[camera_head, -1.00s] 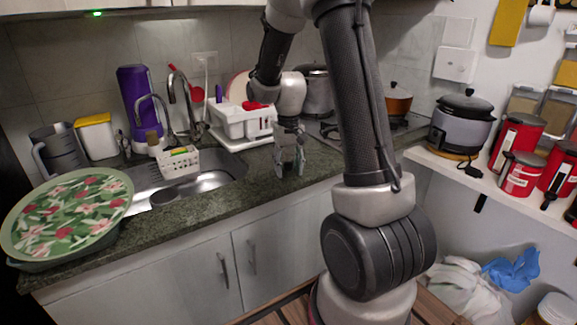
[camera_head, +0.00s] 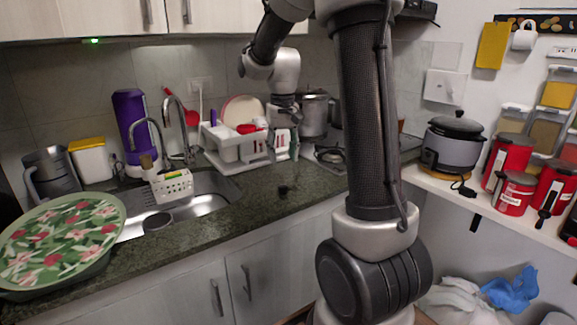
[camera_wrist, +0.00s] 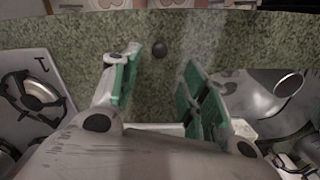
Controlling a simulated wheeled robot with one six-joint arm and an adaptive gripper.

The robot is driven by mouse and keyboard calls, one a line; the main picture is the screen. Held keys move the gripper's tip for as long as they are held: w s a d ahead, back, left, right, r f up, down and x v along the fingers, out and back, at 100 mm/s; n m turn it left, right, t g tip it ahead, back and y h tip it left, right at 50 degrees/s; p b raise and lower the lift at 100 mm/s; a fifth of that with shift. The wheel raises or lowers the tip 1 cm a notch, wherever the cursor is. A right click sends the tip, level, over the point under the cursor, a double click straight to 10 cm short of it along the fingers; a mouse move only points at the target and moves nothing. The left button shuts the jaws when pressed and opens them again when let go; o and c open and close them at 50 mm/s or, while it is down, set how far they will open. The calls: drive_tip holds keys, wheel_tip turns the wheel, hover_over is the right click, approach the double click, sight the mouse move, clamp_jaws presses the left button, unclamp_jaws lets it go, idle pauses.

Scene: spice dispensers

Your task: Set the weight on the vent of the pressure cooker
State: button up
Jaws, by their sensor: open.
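A small dark knob-like object (camera_head: 283,190), which looks like the weight, lies on the green stone counter. It also shows in the wrist view (camera_wrist: 159,49), beyond and between the fingertips. My gripper (camera_head: 283,154) is open and empty above the counter, apart from the dark object. The wrist view shows its green-padded fingers (camera_wrist: 158,78) spread wide. A silver pot (camera_head: 314,113), likely the pressure cooker, stands at the back behind my gripper, partly covered by my arm. Its vent cannot be made out.
A white dish rack (camera_head: 234,150) stands close to my gripper's left. The sink (camera_head: 205,203) is further left. A stove (camera_head: 330,157) lies to the right, partly behind my arm. The counter around the dark object is clear.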

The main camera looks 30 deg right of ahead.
drive_tip(key=s+a+r+n+t, duration=0.1)
drive_tip(key=s+a+r+t, duration=0.1)
drive_tip(key=s, duration=0.9)
drive_tip(key=s+a+r+n+t, duration=0.2)
drive_tip(key=s+a+r, duration=0.1)
drive_tip(key=s, duration=0.9)
drive_tip(key=shift+v, duration=0.8)
drive_tip(key=shift+o, duration=0.3)
